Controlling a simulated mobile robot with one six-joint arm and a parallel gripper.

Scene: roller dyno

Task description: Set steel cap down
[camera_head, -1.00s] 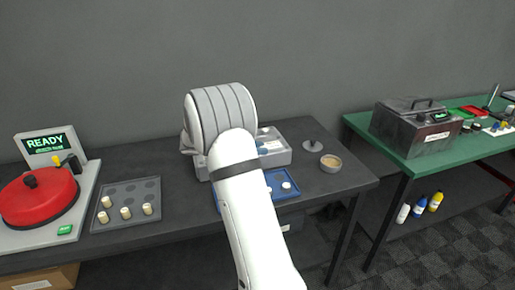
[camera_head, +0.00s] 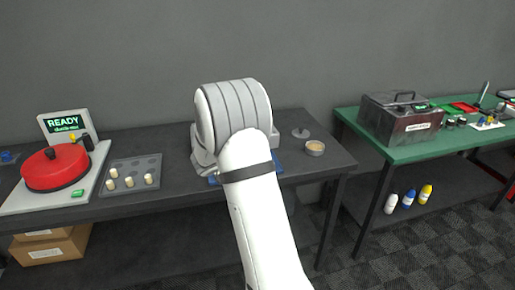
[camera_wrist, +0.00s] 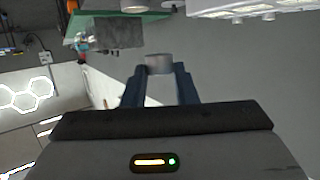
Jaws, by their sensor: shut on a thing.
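In the wrist view my gripper (camera_wrist: 158,85) has its two dark blue fingers closed on a short grey metal cylinder, the steel cap (camera_wrist: 158,62). The cap sits between the fingertips, clear of any surface I can make out. In the head view my white arm blocks the gripper and the cap. A grey machine (camera_head: 203,160) and a blue tray (camera_head: 279,168) show only in part behind my arm, on the dark table (camera_head: 335,160).
A red-lidded machine (camera_head: 55,168) reading READY and a grey tray (camera_head: 150,162) with several cream vials stand at left. A knobbed grey disc (camera_head: 300,132) and a round tan-filled dish (camera_head: 314,149) lie near the table's right end. A green-topped bench (camera_head: 405,152) stands further right.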

